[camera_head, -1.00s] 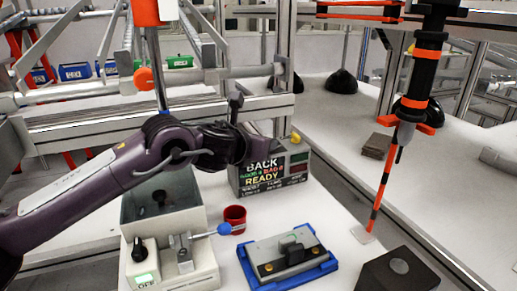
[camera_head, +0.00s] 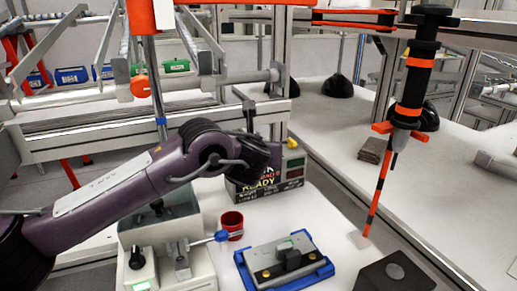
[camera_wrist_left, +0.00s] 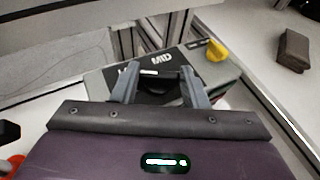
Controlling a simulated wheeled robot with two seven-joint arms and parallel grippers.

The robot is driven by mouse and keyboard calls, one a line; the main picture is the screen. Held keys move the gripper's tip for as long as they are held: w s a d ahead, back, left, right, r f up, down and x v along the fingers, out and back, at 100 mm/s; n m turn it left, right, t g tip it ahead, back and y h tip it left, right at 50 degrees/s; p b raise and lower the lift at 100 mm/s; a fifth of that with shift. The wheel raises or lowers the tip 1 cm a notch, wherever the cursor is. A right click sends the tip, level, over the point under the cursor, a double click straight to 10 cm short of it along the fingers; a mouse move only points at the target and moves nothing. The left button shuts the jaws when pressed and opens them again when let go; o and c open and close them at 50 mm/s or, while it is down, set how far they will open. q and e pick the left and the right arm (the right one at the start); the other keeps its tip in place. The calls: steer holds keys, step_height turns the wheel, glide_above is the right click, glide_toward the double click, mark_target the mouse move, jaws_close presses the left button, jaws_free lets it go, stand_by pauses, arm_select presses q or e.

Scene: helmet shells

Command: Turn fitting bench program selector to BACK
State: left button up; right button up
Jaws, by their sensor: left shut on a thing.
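The fitting bench program selector box (camera_head: 262,192) is a grey block with a dark display on its front. In the head view my left wrist covers the display's upper part; READY is readable. In the left wrist view, the box top (camera_wrist_left: 222,75) carries a white MID label and another label, partly hidden, to its left. My left gripper (camera_wrist_left: 160,74) is over this top, its two grey fingers on either side of a dark selector knob (camera_wrist_left: 155,87) and shut on it. The knob's pointing direction is unclear. My right gripper is not in view.
A yellow knob (camera_wrist_left: 217,50) sits on the box's corner. Nearby are a red cup (camera_head: 232,222), a grey device with a blue-tipped lever (camera_head: 182,262) and a blue tray (camera_head: 318,270). An orange-black tool (camera_head: 414,75) hangs at right.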

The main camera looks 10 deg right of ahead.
arm_select(q)
steer(key=o, duration=1)
steer(key=v, duration=0.8)
steer(key=shift+w, duration=0.1)
